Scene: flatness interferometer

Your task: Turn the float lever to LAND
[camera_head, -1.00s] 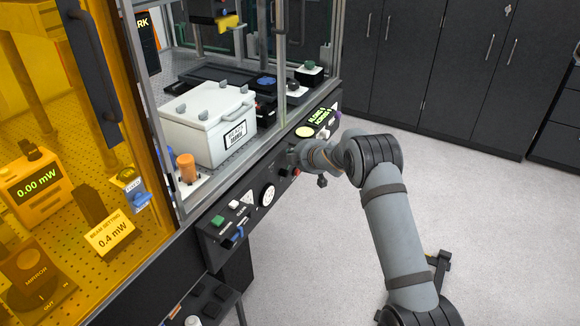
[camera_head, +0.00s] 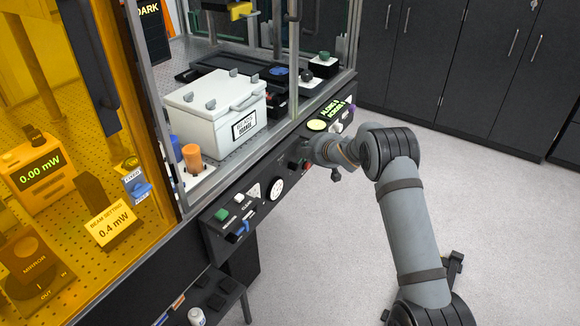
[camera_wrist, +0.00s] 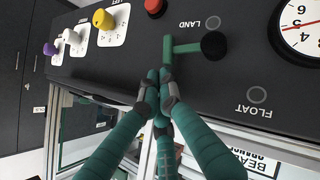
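In the wrist view the float lever (camera_wrist: 187,48) has a green bar, with a round black part at its right and a green crosspiece at its left. The LAND label (camera_wrist: 197,24) is above it and the FLOAT label (camera_wrist: 253,108) is lower right, both upside down. My gripper (camera_wrist: 160,76) has its fingers together, tips at the lower end of the green crosspiece. I cannot tell whether they touch it.
A red button (camera_wrist: 153,5), a yellow knob (camera_wrist: 103,19) and a dial (camera_wrist: 300,25) are close by on the panel. A white lidded box (camera_head: 212,115) stands above the panel. The floor (camera_head: 320,260) right of the bench is open.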

